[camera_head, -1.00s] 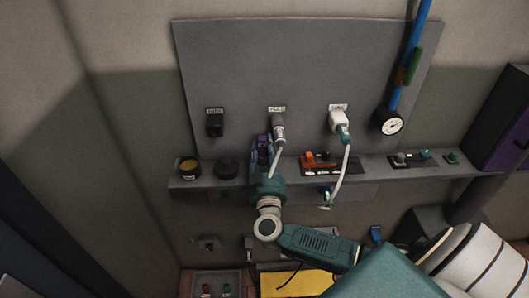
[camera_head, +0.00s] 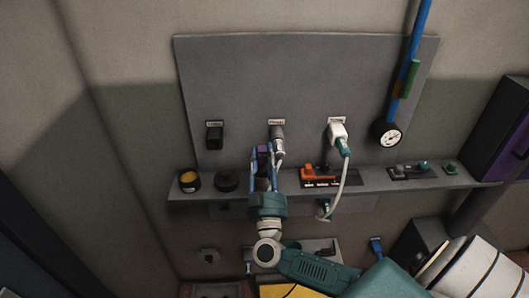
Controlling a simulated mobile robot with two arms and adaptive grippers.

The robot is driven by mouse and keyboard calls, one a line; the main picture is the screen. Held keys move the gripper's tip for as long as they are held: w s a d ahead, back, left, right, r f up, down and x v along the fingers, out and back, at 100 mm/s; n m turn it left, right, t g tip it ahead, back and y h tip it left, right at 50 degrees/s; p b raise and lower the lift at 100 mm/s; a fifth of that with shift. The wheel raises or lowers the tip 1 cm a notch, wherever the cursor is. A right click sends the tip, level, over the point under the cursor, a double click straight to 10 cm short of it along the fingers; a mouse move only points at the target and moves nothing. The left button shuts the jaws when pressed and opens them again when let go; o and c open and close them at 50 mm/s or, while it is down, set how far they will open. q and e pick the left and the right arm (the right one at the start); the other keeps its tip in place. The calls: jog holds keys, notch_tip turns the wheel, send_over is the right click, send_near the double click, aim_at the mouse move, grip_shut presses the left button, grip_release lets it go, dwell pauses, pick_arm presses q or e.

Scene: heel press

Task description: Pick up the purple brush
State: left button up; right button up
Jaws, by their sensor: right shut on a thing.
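The purple brush (camera_head: 262,151) shows as a small purple and dark piece at the tips of my right gripper (camera_head: 264,158), in front of the wall panel near the middle socket. My right gripper reaches up from below, past the shelf edge, and is shut on the brush. Its fingers hide much of the brush, so I cannot tell its full shape or whether it touches the shelf. My left gripper is not in view.
The grey shelf (camera_head: 400,187) holds a yellow-topped tin (camera_head: 189,180), a dark round tin (camera_head: 226,181) and an orange tool (camera_head: 320,174). A grey plug (camera_head: 277,139) is close beside the gripper. A white plug (camera_head: 338,133) trails a pale cable. A gauge (camera_head: 387,134) hangs at right.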

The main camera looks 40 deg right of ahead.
jog(key=shift+s+a+r+p, duration=0.1)
jog(key=shift+s+r+p, duration=0.1)
jog(key=shift+r+p, duration=0.6)
pick_arm(q)
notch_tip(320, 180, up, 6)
jog(key=p, duration=0.3)
pick_arm(e)
jog(key=s+a+g+y, duration=0.1)
jog(key=s+a, duration=0.4)
jog(key=s, duration=0.4)
jog(key=s+a+r+g+y, duration=0.1)
jog(key=s+a+g, duration=0.1)
jog(key=s+a, duration=0.4)
jog(key=shift+s+r+g, duration=0.25)
jog(key=shift+s+g, duration=0.05)
jog(key=shift+s, duration=1.15)
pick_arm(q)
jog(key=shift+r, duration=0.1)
